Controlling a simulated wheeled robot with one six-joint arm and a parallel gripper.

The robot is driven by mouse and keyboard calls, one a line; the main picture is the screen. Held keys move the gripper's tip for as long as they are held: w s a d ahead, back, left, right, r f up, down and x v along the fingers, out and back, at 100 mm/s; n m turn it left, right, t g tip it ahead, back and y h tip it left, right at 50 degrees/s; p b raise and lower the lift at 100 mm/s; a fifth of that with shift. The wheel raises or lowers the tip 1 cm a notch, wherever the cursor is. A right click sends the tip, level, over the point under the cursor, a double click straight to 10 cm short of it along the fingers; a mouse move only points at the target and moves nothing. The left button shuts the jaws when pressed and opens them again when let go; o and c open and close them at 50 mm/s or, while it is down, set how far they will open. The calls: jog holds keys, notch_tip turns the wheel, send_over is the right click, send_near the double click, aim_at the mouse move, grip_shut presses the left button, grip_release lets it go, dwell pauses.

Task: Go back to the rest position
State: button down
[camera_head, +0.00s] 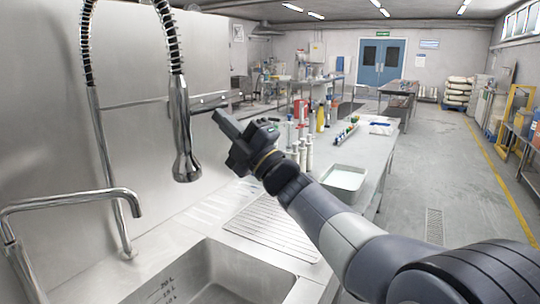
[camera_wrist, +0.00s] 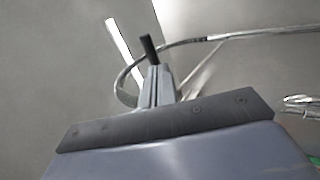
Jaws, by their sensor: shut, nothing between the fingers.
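My gripper (camera_head: 222,119) is raised over the steel sink counter in the head view, pointing up and to the left. Its fingers are shut with nothing held between them. In the picture its tip lies just right of the hanging steel spray head (camera_head: 184,140); I cannot tell how far apart they are. In the wrist view the narrow closed fingers (camera_wrist: 150,50) point up against a plain grey background, with curved metal tubing (camera_wrist: 210,38) behind them.
A sink basin (camera_head: 215,275) with a curved faucet (camera_head: 75,200) is at the lower left. A ribbed drainboard (camera_head: 275,232) lies below my arm. Right of it are a white tray (camera_head: 344,178) and several bottles. The floor (camera_head: 455,190) at the right is open.

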jog(key=f+m+t+h+p, duration=0.1)
jog(key=m+h+p, duration=0.1)
jog(key=m+p, duration=0.1)
jog(key=s+m+t+h+p, duration=0.1)
jog(key=m+t+h+p, duration=0.1)
jog(key=m+p, duration=0.2)
jog(key=s+a+f+m+t+h+p, duration=0.1)
jog(key=m+h+p, duration=0.1)
jog(key=p, duration=0.3)
jog(key=shift+f+m+t, duration=0.3)
jog(key=shift+f+m, duration=0.05)
jog(key=shift+m, duration=0.55)
jog(key=shift+f, duration=0.3)
